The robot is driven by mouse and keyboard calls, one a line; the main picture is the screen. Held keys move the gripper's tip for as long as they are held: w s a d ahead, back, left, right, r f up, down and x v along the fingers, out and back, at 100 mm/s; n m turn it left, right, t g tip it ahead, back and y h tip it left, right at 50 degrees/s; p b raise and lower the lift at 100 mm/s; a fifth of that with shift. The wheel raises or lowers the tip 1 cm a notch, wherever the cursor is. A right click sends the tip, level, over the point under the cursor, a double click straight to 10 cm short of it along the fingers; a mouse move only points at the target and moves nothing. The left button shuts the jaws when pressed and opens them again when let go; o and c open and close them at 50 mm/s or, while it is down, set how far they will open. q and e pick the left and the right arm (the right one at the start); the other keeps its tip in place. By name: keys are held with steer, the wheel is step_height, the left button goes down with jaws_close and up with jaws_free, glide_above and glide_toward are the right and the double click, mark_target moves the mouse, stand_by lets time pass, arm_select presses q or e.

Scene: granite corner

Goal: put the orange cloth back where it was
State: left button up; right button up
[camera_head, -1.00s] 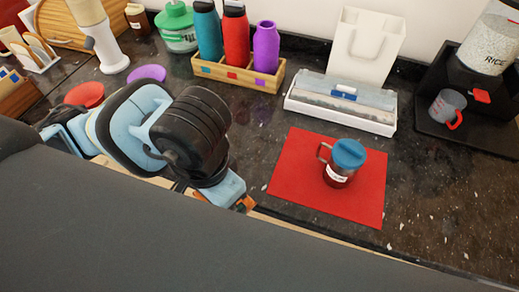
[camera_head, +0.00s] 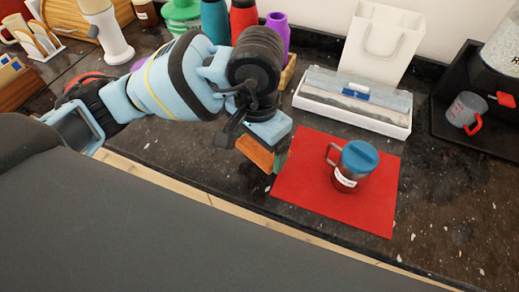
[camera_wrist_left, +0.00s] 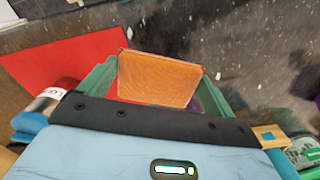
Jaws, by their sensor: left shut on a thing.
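The orange cloth (camera_head: 255,152) is a small flat folded piece in my left gripper (camera_head: 272,158). It hangs over the dark counter just left of the red mat (camera_head: 368,215). In the left wrist view the cloth (camera_wrist_left: 158,78) stands between the two green fingers, which are shut on it. The red mat (camera_wrist_left: 60,68) lies beyond it at the left of that view. I cannot tell the cloth's exact height above the counter. My right gripper is out of view.
A mug with a blue lid (camera_head: 358,158) stands on the red mat. Behind are a grey-white tray (camera_head: 352,119), a white paper bag (camera_head: 380,45) and a bottle rack (camera_head: 289,72). A black stand with a grey cup (camera_head: 465,110) is at right. The front right counter is clear.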

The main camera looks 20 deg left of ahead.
mark_target(260, 153)
arm_select(q)
steer(key=shift+w+d+f, duration=0.1)
steer(key=shift+w+f, duration=0.1)
steer(key=shift+f, duration=0.45)
steer(key=shift+w+f, duration=0.2)
steer(key=shift+f, duration=0.4)
steer(key=shift+f+p, duration=0.3)
steer(key=shift+f, duration=0.25)
steer(key=shift+f, duration=0.4)
steer(key=shift+b, duration=0.35)
steer(key=o, duration=0.7)
step_height(260, 153, up, 13)
steer(key=shift+f+p, duration=0.1)
steer(key=shift+p, duration=0.35)
